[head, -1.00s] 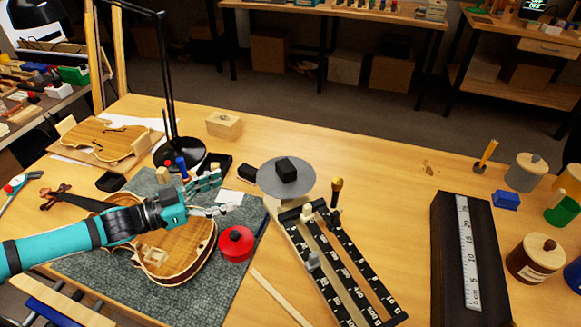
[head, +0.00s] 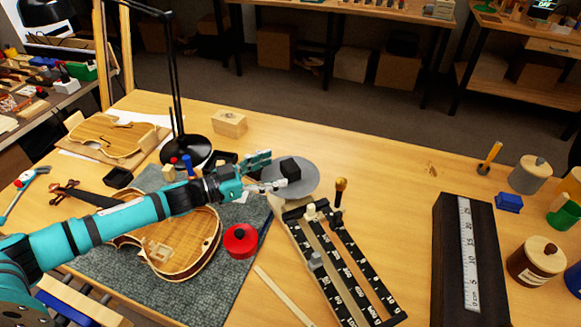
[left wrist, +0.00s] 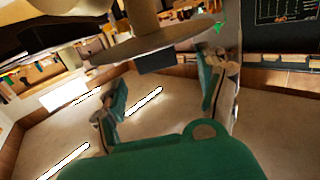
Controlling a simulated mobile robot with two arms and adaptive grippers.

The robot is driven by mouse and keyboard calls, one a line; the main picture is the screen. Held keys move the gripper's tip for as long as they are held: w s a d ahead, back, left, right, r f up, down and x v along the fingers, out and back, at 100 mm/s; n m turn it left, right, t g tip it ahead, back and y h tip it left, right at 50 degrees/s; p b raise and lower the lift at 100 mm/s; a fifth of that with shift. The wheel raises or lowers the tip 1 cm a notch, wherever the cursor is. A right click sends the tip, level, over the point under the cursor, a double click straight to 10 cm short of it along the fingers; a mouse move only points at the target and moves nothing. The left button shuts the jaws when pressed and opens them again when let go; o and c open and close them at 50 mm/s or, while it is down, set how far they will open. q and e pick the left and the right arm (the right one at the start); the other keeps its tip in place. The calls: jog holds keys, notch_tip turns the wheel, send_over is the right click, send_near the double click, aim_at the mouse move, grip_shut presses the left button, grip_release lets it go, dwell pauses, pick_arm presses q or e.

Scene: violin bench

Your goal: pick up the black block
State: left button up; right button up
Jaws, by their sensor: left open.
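The black block (head: 290,168) sits on the round grey pan (head: 306,188) of a balance scale in the head view. My left gripper (head: 276,171) is open, with its fingers reaching over the pan's left side, close to the block's left side. Whether a finger touches the block I cannot tell. In the left wrist view the picture is turned over: the block (left wrist: 155,61) shows dark against the pan (left wrist: 150,44), beyond and between the open fingers (left wrist: 165,78). My right gripper is not in view.
The scale's beams (head: 345,262) extend towards the front right. A black lamp (head: 187,150) stands behind the arm.

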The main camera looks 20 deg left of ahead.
aim_at(290, 165)
pick_arm(q)
jog(key=p+x, duration=0.1)
jog(key=x, duration=0.3)
jog(key=shift+d+r+p, duration=0.15)
jog(key=shift+d+p, duration=0.05)
jog(key=shift+p, duration=0.1)
jog(key=shift+w+d, duration=0.4)
jog(key=shift+s+a, duration=0.1)
jog(key=shift+c, duration=0.9)
jog(key=c, duration=1.1)
